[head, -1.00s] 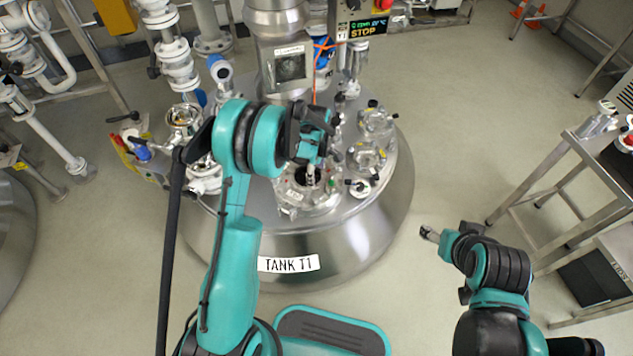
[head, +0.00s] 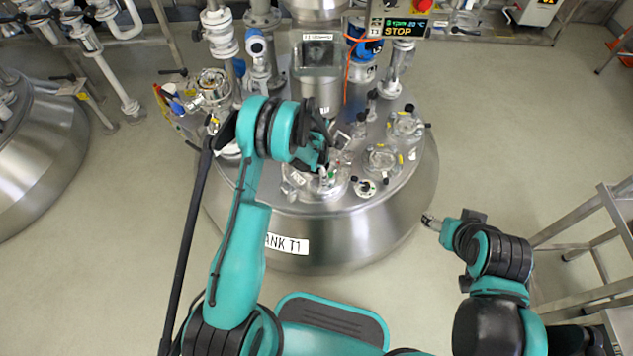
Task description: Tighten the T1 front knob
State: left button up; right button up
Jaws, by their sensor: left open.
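Tank T1 (head: 385,230) is a round steel vessel with its label (head: 287,243) on the front, partly covered by my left arm. Its front lid (head: 318,190) is a round steel cover with clamps near the front edge of the top. My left gripper (head: 324,173) is open and points down over this lid, at its rear part. The front knob cannot be made out clearly; the gripper and wrist hide part of the lid, and contact cannot be told. My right gripper (head: 430,222) hangs empty beside the tank's right side; its jaw opening is too small to judge.
Sight-glass ports (head: 381,158) and a small black-handled port (head: 364,186) stand right of the lid. A steel column (head: 318,75) rises behind it, beside a control box reading STOP (head: 398,27). A steel cart (head: 590,250) stands at right. Floor between is clear.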

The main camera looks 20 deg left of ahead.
aim_at(317, 182)
pick_arm(q)
jog(key=shift+f+b, duration=0.55)
jog(key=shift+f, duration=1.4)
jog(key=c, duration=1.2)
jog(key=shift+o, duration=0.2)
